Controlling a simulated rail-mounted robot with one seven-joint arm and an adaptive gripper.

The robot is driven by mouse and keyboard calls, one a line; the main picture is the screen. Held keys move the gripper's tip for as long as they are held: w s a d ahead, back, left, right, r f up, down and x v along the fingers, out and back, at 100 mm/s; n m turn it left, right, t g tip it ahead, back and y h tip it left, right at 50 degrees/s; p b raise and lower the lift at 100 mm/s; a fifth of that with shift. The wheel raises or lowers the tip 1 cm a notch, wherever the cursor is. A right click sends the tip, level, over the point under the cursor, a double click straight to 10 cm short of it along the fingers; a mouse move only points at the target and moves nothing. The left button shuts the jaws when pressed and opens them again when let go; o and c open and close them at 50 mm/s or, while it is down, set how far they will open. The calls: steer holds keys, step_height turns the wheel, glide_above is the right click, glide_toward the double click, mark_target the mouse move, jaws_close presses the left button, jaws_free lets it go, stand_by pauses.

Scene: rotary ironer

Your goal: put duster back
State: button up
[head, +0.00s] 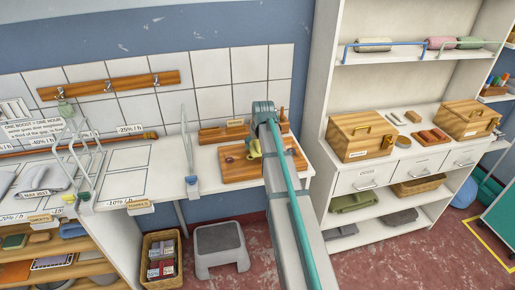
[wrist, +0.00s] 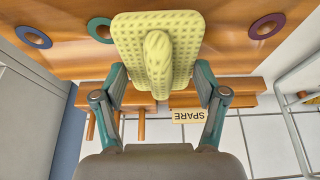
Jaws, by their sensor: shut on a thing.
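The duster is most likely the pale yellow, dimpled pad with a rounded grip (wrist: 157,55) in the wrist view. My gripper (wrist: 158,85) is shut on it, one finger on each side. In the head view the duster shows as a small yellow patch (head: 254,148) beside my gripper (head: 262,135), over the wooden board (head: 238,175) on the white counter. In the wrist view the board (wrist: 215,40) lies behind the duster and carries coloured rings. I cannot tell whether the duster touches the board.
A wooden rack with pegs (wrist: 135,100) and a block labelled SPARE (wrist: 188,117) stand along the tiled wall. A white wire frame (wrist: 295,120) is at the right of the wrist view. In the head view, a grey stool (head: 221,245) and a basket (head: 160,260) are below the counter.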

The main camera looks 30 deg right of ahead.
steer(key=shift+f, duration=1.35)
steer(key=shift+f, duration=0.15)
steer(key=o, duration=1)
steer(key=b+v, duration=0.2)
steer(key=v, duration=1)
